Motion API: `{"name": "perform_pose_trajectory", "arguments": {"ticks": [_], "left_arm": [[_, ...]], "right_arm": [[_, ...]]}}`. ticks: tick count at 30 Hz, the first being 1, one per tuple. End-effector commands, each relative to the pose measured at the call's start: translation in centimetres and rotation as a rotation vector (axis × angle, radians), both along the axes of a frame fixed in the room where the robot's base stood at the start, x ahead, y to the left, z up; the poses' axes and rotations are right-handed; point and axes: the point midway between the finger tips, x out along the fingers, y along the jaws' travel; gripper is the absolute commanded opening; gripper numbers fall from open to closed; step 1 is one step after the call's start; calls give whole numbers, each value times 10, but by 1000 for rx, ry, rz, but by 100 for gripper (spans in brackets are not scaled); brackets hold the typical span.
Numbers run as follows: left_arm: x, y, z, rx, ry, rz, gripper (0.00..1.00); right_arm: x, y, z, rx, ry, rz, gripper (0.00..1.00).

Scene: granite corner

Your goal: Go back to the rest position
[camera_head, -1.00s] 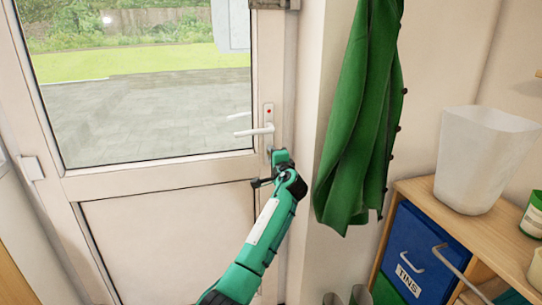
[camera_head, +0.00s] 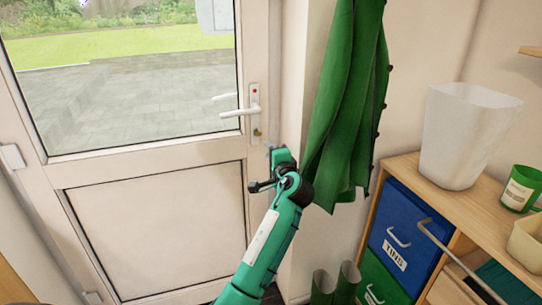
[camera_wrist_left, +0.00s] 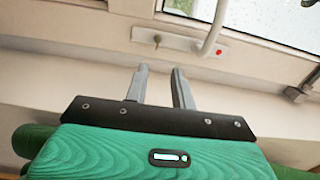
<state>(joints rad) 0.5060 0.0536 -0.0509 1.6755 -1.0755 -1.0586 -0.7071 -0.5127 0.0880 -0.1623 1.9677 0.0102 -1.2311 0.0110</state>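My left gripper (camera_head: 272,149) is in front of the door frame, right of and below the white door handle (camera_head: 243,110), apart from it. Its fingers are mostly hidden behind the wrist in the head view. In the left wrist view the gripper (camera_wrist_left: 160,70) has its two grey fingers apart with nothing between them. The handle also shows in the left wrist view (camera_wrist_left: 213,30), beyond the fingertips. The white glazed door (camera_head: 150,225) looks shut. My right gripper is in neither view.
A green coat (camera_head: 345,105) hangs close to the right of my left gripper. Green boots (camera_head: 335,285) stand below it.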

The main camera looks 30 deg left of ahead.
Motion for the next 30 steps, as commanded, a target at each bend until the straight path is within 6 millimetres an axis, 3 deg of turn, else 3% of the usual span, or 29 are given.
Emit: {"name": "perform_pose_trajectory", "arguments": {"ticks": [6,23,26,29,30], "left_arm": [[-12,-13,0,0,0,1,25],[-12,-14,-2,-5,2,-1,25],[-16,-17,-23,-40,16,-18,25],[-26,-24,-68,-129,45,-51,25],[-33,-28,-92,-179,61,-67,25]], "right_arm": [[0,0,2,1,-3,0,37],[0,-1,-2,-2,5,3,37],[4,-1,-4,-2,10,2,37],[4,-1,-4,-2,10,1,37],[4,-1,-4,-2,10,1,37]]}}
